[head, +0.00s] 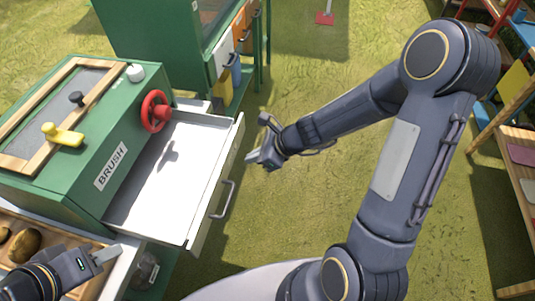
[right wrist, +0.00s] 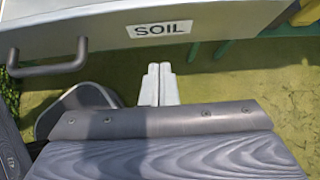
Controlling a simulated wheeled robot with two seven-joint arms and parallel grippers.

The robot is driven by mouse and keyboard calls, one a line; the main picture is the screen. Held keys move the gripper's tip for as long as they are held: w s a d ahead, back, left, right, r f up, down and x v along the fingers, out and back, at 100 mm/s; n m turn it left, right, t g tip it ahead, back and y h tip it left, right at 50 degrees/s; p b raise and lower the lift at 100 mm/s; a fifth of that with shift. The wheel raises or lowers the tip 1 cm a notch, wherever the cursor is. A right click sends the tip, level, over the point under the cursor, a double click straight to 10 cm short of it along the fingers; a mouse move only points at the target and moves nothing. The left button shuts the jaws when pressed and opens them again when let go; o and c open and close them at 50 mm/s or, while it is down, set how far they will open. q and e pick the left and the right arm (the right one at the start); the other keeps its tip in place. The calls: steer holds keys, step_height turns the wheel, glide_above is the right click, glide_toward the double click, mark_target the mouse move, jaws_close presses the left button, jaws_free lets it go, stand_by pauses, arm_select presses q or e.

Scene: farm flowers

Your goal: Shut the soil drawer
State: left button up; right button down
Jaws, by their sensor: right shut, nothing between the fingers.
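The soil drawer (head: 165,190) is pulled out from the green cabinet (head: 110,135) in the head view. Its inside is white and looks empty, with a dark shadow on its floor. Its front has a grey bar handle (head: 223,199). In the right wrist view the drawer front (right wrist: 215,14) carries a "SOIL" label (right wrist: 160,29), with the handle (right wrist: 48,68) at the left. My right gripper (right wrist: 158,82) is shut and empty, just outside the drawer front, apart from the handle. My left gripper (head: 105,254) is at the lower left by the cabinet; its jaw gap is unclear.
A red valve wheel (head: 156,111) and a "BRUSH" label (head: 111,166) are on the cabinet's side. A wooden tray (head: 90,288) with brown lumps lies at the lower left. A green stand (head: 150,40) is behind, and shelves (head: 520,135) are at the right. Grass between is clear.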

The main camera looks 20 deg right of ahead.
mark_target(233, 158)
arm_select(q)
steer(key=shift+r, duration=0.3)
arm_select(e)
steer(key=shift+w+a+r, duration=0.1)
steer(key=shift+w+a, duration=0.4)
steer(key=shift+a, duration=0.2)
steer(key=shift+w+a+r, duration=0.1)
steer(key=shift+w+a, duration=0.35)
steer(key=shift+a, duration=0.2)
